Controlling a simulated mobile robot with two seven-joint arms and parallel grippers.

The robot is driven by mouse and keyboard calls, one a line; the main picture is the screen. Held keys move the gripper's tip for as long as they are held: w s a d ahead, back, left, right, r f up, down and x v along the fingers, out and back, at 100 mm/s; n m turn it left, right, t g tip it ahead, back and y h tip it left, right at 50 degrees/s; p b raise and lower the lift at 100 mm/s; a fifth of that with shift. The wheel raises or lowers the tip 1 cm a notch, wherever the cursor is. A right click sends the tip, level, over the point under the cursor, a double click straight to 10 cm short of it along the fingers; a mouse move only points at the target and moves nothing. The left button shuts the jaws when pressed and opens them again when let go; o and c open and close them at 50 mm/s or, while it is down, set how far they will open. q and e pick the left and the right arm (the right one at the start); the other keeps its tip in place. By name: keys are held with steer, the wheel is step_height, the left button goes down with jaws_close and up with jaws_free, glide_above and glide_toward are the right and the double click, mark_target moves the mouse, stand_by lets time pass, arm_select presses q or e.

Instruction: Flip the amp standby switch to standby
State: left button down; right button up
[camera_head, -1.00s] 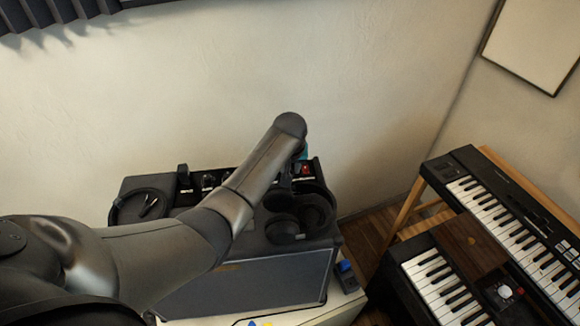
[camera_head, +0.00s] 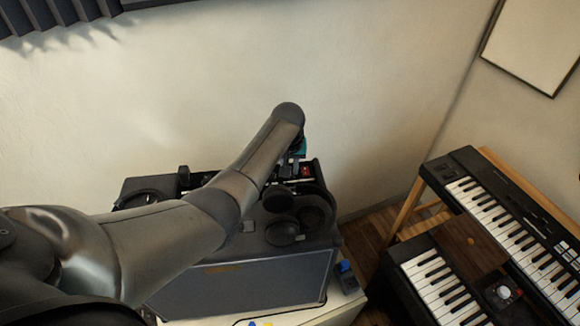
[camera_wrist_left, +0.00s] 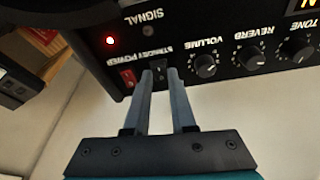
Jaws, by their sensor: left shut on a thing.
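The amp (camera_head: 250,284) is a dark box with a grey front, standing on a pale surface in the head view. Its black control panel (camera_wrist_left: 218,42) fills the top of the left wrist view, with upside-down labels and a lit red lamp. The standby switch (camera_wrist_left: 160,72) is a small dark switch beside the red power switch (camera_wrist_left: 127,77), mostly hidden by my fingers. My left gripper (camera_wrist_left: 159,78) has its two grey fingertips on either side of it, closed on it. In the head view my forearm hides most of this gripper. My right gripper is not in view.
Volume (camera_wrist_left: 205,64), reverb and tone knobs sit right of the fingers in the wrist view. Black headphones (camera_head: 283,232) lie on the amp. A small blue-topped object (camera_head: 345,267) is at its right. Keyboards (camera_head: 510,215) stand further right; a wall is behind.

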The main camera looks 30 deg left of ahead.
arm_select(q)
steer(key=shift+w+a+g+h+b, duration=0.25)
steer(key=shift+g+h+b, duration=0.25)
steer(key=shift+g+b, duration=0.4)
steer(key=c, duration=0.8)
jaws_free()
steer(key=shift+o, duration=0.2)
steer(key=shift+r, duration=0.2)
steer(key=shift+r, duration=0.3)
step_height(320, 180, up, 14)
steer(key=s+p, duration=0.1)
steer(key=shift+s+r, duration=0.15)
steer(key=shift+s, duration=0.2)
steer(key=shift+d, duration=0.1)
